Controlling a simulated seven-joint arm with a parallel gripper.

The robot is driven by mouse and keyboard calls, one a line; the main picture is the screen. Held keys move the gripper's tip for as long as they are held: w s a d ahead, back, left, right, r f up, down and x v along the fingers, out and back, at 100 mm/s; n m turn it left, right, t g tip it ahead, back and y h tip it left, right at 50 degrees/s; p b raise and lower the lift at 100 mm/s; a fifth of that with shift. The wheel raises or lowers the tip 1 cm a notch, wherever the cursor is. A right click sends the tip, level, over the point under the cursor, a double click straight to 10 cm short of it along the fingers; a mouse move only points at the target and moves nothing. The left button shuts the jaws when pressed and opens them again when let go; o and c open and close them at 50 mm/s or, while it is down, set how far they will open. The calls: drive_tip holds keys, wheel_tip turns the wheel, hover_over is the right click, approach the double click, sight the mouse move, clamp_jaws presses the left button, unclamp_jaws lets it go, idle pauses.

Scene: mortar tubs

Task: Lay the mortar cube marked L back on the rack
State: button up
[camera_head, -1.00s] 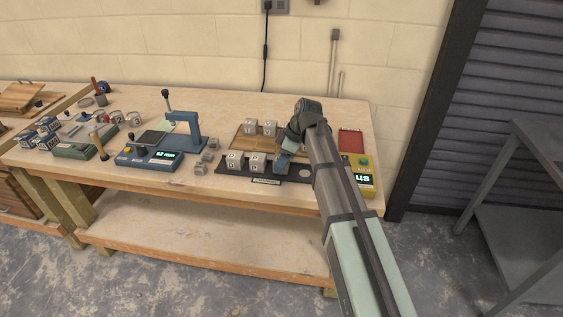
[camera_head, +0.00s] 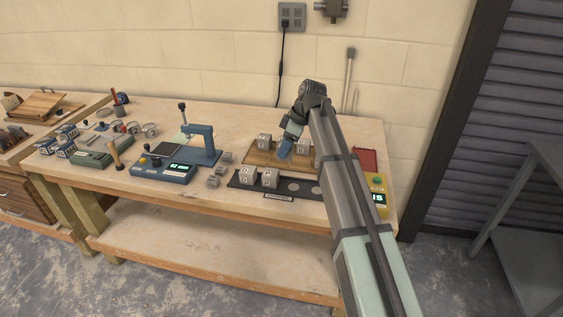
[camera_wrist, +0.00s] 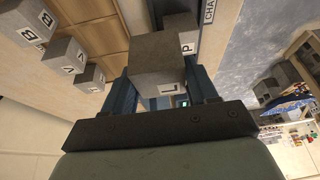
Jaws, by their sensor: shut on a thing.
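My gripper (camera_wrist: 163,78) is shut on a grey mortar cube (camera_wrist: 158,55); a black mark on a white label, which looks like an L, shows on its near face in the wrist view. In the head view my gripper (camera_head: 286,150) hangs over the wooden slatted rack (camera_head: 256,158), and the held cube cannot be made out there. Other cubes stand on the rack, marked B (camera_wrist: 28,28), V (camera_wrist: 68,57) and a third (camera_wrist: 92,78) whose letter is hard to read. A cube marked P (camera_wrist: 182,22) shows beyond the held cube.
A blue measuring device (camera_head: 165,170) and small grey blocks are to the left. A red tray (camera_head: 367,160) and a green-lit display (camera_head: 376,198) are right.

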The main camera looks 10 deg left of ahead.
drive_tip(key=w+a, duration=0.4)
drive_tip(key=w, duration=0.6)
drive_tip(key=f, duration=0.9)
drive_tip(key=shift+s+a, duration=0.1)
drive_tip(key=shift+s, duration=0.1)
drive_tip(key=shift+f, duration=0.2)
drive_tip(key=o, duration=1)
drive_tip(key=shift+c, duration=0.2)
drive_tip(key=shift+r, duration=0.1)
drive_tip(key=v, duration=1.2)
drive_tip(key=shift+s, duration=0.2)
